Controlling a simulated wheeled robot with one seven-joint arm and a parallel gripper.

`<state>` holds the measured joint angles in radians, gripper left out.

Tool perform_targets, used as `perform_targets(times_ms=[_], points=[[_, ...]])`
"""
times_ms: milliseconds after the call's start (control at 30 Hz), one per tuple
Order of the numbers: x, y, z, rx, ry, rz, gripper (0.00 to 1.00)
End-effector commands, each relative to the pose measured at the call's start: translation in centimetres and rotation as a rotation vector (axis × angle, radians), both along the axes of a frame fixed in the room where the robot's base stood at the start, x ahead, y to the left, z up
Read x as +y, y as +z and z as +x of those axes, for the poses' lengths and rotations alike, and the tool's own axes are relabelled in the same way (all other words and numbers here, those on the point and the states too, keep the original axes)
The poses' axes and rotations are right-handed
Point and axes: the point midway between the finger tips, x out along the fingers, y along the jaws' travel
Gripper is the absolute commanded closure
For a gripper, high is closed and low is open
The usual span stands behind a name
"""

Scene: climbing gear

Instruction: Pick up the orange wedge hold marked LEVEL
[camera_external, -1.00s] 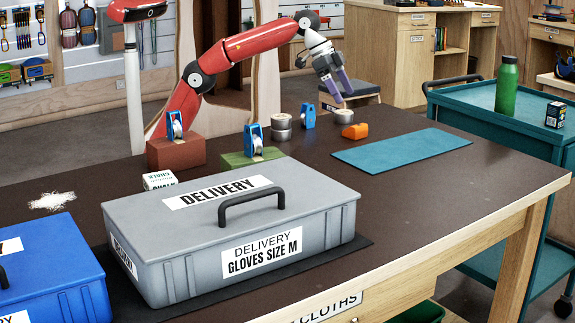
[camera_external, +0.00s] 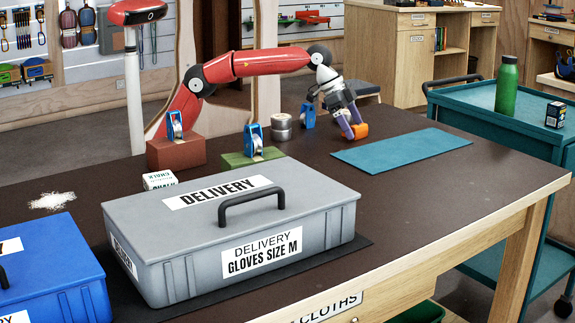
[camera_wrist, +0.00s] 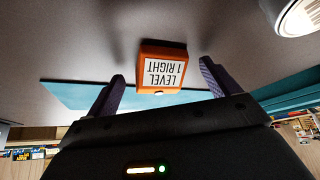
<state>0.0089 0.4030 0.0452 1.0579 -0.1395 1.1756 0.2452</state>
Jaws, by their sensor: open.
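The orange wedge hold (camera_external: 361,130) rests on the dark tabletop, just left of the teal mat. In the wrist view my gripper (camera_wrist: 163,75) is open, one finger on either side of the wedge's line, with visible gaps. Nothing is held.
A teal mat (camera_external: 400,150) lies right of the wedge. A silver round item (camera_wrist: 298,16) shows at the wrist view's corner. A grey delivery box (camera_external: 160,225) fills the front.

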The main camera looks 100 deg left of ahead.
Motion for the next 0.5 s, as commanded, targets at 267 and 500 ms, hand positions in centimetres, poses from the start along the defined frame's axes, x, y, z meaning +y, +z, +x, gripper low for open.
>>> perform_targets(times_ms=[267,500], points=[[-0.01,-0.12,0.11,-0.001,0.000,0.000,0.20],[-0.01,-0.09,0.10,-0.001,0.000,0.000,0.52]])
